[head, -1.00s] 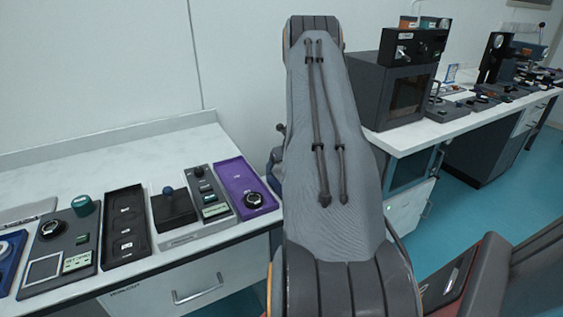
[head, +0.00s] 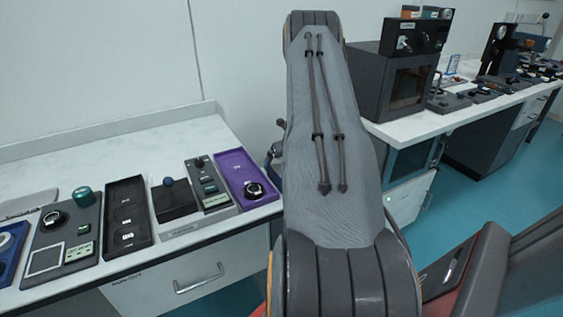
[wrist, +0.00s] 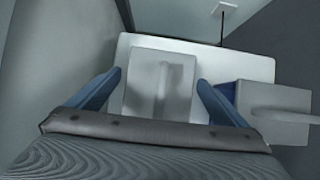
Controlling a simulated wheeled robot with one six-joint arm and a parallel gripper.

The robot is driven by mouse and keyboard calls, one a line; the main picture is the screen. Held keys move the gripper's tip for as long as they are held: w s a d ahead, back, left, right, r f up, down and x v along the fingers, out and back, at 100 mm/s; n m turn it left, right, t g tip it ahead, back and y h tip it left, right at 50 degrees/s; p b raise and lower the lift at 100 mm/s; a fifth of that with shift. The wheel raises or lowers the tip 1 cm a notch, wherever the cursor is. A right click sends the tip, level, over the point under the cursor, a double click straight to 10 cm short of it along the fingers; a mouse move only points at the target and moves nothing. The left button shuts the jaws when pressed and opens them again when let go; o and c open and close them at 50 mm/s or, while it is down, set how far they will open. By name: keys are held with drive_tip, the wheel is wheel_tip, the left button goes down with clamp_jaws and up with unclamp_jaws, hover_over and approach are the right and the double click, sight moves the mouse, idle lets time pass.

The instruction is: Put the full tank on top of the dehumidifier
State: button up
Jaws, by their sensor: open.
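In the wrist view, a grey box with a raised handle (wrist: 139,88) lies between my two blue fingers. It sits on, or in front of, a wider pale panel (wrist: 258,68). A second grey box with a handle (wrist: 285,97) is at the right, outside the right finger. My gripper (wrist: 160,78) is open, with a finger on either side of the first box; contact is not clear. I cannot tell which box is the full tank, or whether the pale panel is the dehumidifier. My arm hides the gripper and these boxes in the head view.
A left bench (head: 130,163) carries trays and devices, including a purple tray (head: 236,167). A drawer handle (head: 198,279) is on its front. A dark oven-like cabinet (head: 375,92) stands on the right bench (head: 405,130). Teal floor (head: 470,195) is open at the right.

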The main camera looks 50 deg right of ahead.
drive_tip(key=v, duration=1.2)
drive_tip(key=shift+r+b, duration=0.15)
drive_tip(key=shift+b, duration=0.2)
